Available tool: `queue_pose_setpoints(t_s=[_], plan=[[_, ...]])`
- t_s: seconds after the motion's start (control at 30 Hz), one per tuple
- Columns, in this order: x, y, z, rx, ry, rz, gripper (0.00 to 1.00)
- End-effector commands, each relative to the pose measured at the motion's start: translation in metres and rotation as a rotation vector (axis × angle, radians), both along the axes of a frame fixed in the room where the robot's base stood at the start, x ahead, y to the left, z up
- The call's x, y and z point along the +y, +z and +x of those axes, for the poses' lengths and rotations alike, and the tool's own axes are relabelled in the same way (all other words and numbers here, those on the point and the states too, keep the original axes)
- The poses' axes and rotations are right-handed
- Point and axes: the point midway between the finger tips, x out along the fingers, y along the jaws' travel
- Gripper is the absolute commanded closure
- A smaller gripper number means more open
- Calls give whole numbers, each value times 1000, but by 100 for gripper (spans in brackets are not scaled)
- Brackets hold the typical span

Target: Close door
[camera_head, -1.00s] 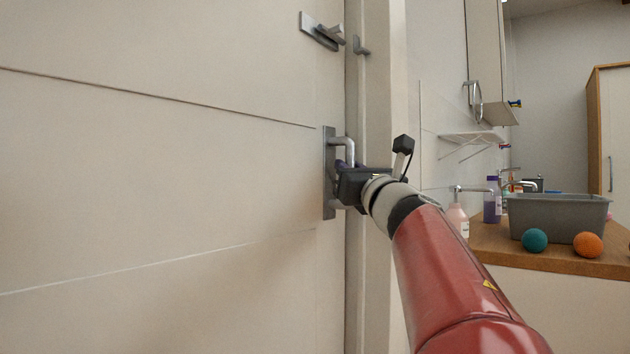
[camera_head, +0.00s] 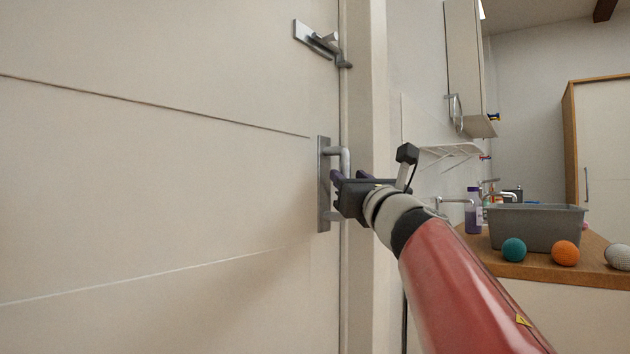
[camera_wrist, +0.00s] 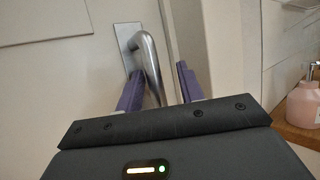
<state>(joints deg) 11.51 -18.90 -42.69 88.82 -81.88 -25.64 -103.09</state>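The pale panelled door (camera_head: 170,190) fills the left of the head view, its edge close against the frame (camera_head: 366,200). Its metal pull handle (camera_head: 325,185) is upright near that edge. My gripper (camera_head: 350,176) is at the handle, pointing at the door. In the wrist view the handle (camera_wrist: 149,60) shows between the two purple fingers of my gripper (camera_wrist: 160,88). The fingers are spread apart, with a clear gap between the handle and the right finger. The left finger is close to the handle; I cannot tell whether it touches.
A metal latch (camera_head: 318,40) sits higher on the door, meeting a catch on the frame. At right, a wooden counter (camera_head: 520,270) holds a grey basin (camera_head: 537,226), a teal ball (camera_head: 514,250), an orange ball (camera_head: 565,253) and bottles. A wall shelf (camera_head: 452,150) is behind my arm.

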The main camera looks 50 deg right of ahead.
Motion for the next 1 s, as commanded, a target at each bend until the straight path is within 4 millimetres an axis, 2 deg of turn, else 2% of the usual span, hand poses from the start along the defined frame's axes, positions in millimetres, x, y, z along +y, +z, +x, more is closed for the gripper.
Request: queue_pose_setpoints(t_s=[0.13,0.5,0.67,1.0], plan=[[5,-5,-10,-1,0,0,62],[31,-26,-57,-2,-4,1,62],[36,-30,-64,-1,-3,0,62],[36,-30,-64,0,-2,0,62]])
